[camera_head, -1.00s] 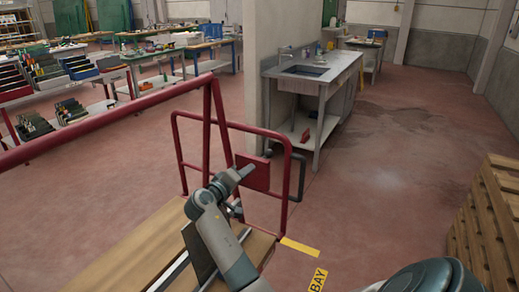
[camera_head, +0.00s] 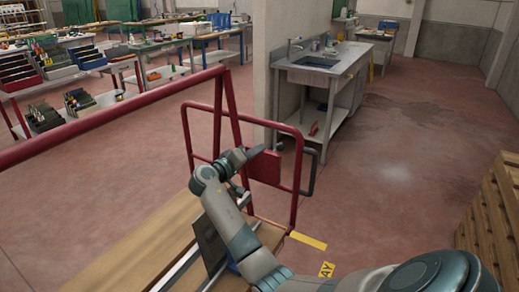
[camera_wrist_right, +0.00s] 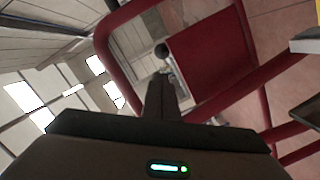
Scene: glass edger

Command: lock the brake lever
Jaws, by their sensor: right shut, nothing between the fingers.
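A black ball knob (camera_head: 279,147), which looks like the end of the brake lever, shows just above the red plate (camera_head: 265,168) on the trolley's end frame. Most of its lever is hidden behind the plate. My right gripper (camera_head: 257,150) is shut and empty. Its tip appears near the plate's upper edge, left of the knob in the head view. In the right wrist view the narrow shut fingers (camera_wrist_right: 162,95) point toward the knob (camera_wrist_right: 162,50), beside the red plate (camera_wrist_right: 208,55). I cannot tell whether they touch. My left gripper is not in view.
The trolley's red tubular frame (camera_head: 188,135) surrounds the plate, with a dark bent handle (camera_head: 311,175) at its right. A wooden deck (camera_head: 140,250) lies below. A sink bench (camera_head: 325,70) stands behind and wooden pallets (camera_head: 490,210) at right. Floor between is clear.

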